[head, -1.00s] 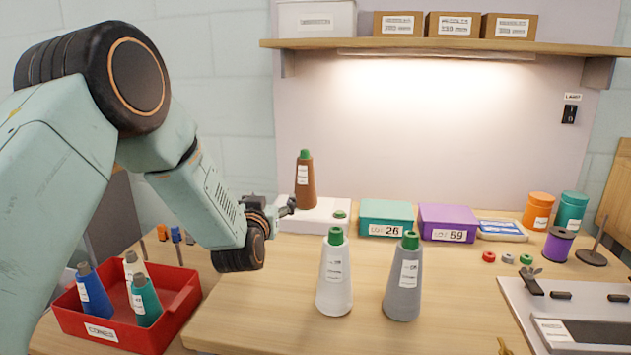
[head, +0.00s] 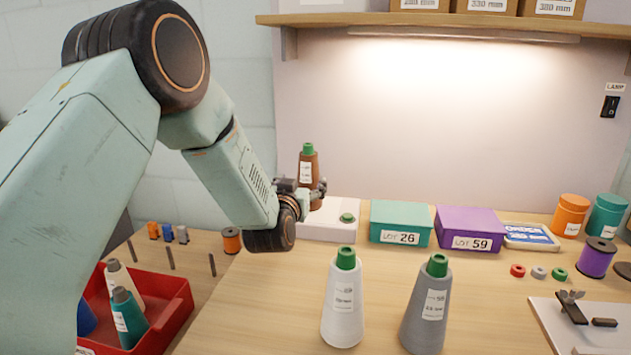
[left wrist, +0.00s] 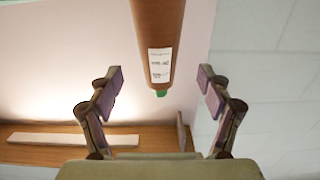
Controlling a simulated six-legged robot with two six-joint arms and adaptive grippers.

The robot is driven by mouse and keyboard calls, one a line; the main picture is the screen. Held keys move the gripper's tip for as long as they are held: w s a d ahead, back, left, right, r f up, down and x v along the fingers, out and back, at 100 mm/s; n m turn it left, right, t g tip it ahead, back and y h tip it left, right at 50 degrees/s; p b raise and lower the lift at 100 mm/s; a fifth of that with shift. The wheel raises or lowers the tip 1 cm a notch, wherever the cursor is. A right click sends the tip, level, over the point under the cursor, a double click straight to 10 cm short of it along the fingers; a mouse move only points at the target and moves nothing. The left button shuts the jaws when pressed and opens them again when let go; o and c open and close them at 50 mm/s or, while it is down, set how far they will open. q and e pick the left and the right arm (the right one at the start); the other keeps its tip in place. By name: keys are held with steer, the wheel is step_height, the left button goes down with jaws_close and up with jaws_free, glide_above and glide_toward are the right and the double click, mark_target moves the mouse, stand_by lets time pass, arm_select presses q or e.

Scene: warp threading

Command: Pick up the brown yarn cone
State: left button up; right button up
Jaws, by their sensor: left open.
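The brown yarn cone (head: 308,166) has a green tip and a white label. In the head view it stands upright at the white box-like stand (head: 335,225) at the back of the table. My left gripper (head: 318,188) is at the cone, its fingers overlapping the cone's lower part. In the left wrist view the cone (left wrist: 158,30) comes down between the two spread fingers of my left gripper (left wrist: 158,92), with a gap on each side. The cone's base is hidden in the head view. My right gripper is not in view.
A white cone (head: 343,300) and a grey cone (head: 428,305) stand in front. Teal (head: 401,222) and purple (head: 470,228) boxes stand right of the stand. A red bin (head: 165,310) with several cones is at the lower left. A shelf (head: 440,27) runs above.

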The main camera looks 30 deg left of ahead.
mark_target(306, 173)
arm_select(q)
steer(key=shift+w+d+r, duration=0.1)
steer(key=shift+w+d, duration=0.05)
steer(key=shift+w, duration=0.3)
steer(key=shift+w+a+f+b, duration=0.2)
steer(key=shift+w+a+b, duration=0.1)
steer(key=shift+w+a, duration=0.35)
steer(key=shift+w+r, duration=0.1)
steer(key=shift+w, duration=0.45)
steer(key=b+x, duration=0.1)
steer(key=x, duration=0.3)
steer(key=shift+d, duration=0.1)
steer(key=shift+w+r, duration=0.15)
steer(key=shift+d+r, duration=0.15)
steer(key=c, duration=1.5)
